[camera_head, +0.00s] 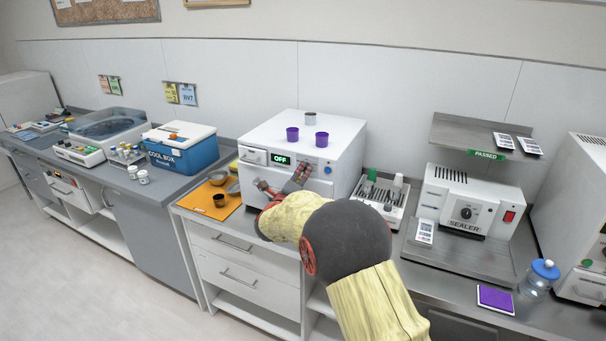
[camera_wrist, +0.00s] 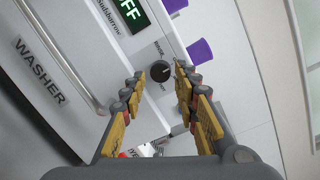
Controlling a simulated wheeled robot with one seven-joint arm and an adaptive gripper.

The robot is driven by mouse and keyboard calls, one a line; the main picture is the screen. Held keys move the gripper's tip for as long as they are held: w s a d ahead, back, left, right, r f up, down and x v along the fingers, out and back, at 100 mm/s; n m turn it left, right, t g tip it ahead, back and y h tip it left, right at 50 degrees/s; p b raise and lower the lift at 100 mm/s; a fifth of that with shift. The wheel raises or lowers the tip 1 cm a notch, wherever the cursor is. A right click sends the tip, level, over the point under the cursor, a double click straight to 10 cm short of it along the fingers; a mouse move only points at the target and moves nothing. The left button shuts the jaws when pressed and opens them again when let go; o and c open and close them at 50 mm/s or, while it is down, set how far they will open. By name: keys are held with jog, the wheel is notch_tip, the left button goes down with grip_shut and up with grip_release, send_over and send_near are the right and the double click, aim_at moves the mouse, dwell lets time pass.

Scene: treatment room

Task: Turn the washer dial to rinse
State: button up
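The washer (camera_head: 345,160) is a white box on the counter in the middle of the head view, with its lit display (camera_head: 280,160) reading OFF. In the wrist view the washer front (camera_wrist: 75,60) appears tilted, with the WASHER label at the left. Its dial (camera_wrist: 160,71) is a round black knob with a light pointer mark; the small print around it is too small to read surely. My gripper (camera_wrist: 159,73) is open, one finger on each side of the dial in the picture. I cannot tell whether the fingers touch it. In the head view my gripper (camera_head: 283,180) hides the dial.
Purple cups (camera_head: 292,134) and a grey cup (camera_head: 310,118) stand on the washer top. An orange mat (camera_head: 200,203) with bowls lies to the left, beside the blue cool box (camera_head: 185,154). A rack (camera_head: 380,197) and the sealer (camera_head: 462,205) stand to the right.

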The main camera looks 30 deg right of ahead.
jog(key=shift+x, duration=1.15)
jog(key=shift+c, duration=1.2)
grip_shut()
